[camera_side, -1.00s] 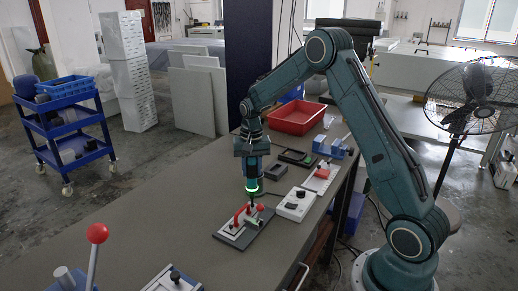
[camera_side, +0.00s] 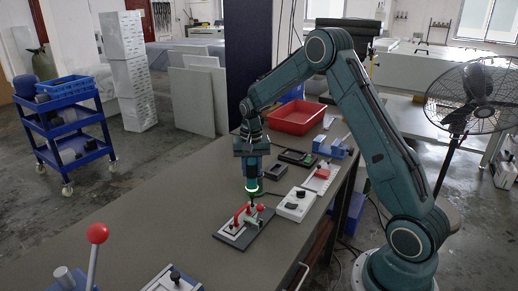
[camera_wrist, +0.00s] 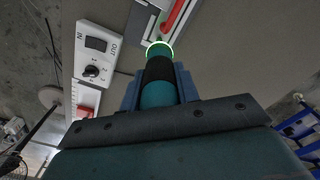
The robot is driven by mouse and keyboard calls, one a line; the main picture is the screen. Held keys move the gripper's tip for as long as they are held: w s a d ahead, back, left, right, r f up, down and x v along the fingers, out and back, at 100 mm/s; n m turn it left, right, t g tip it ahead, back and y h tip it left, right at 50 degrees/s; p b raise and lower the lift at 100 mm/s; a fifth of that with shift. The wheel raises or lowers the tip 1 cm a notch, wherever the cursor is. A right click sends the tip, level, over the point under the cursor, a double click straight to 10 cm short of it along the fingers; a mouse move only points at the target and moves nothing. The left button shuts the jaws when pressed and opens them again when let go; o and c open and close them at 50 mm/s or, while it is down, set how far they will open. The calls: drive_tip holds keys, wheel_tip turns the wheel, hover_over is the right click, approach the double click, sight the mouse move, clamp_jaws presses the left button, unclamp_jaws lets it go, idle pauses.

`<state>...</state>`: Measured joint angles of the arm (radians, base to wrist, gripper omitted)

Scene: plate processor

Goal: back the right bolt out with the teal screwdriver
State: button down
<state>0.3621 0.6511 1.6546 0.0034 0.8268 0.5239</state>
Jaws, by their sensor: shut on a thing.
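The teal screwdriver (camera_wrist: 158,92) is a thick teal tool with a black band and a glowing green ring at its lower end. My gripper (camera_wrist: 160,100) is shut on it and holds it pointing down. In the side view the screwdriver (camera_side: 251,185) stands upright over the right part of a small fixture plate (camera_side: 232,238) with a red curved handle (camera_side: 240,214). The tool's tip is at the fixture's right end. The right bolt is hidden under the tool, and I cannot tell whether the tip touches it.
A white control box (camera_side: 294,205) with a black knob stands just right of the fixture; its IN/OUT label shows in the wrist view. Behind are dark trays (camera_side: 297,157) and a red bin (camera_side: 297,117). A red-knobbed lever (camera_side: 97,234) stands at front left.

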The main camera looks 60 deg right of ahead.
drive_tip(key=shift+s, duration=0.2)
idle(0.4)
drive_tip(key=shift+w+r, duration=0.15)
drive_tip(key=shift+r, duration=3.45)
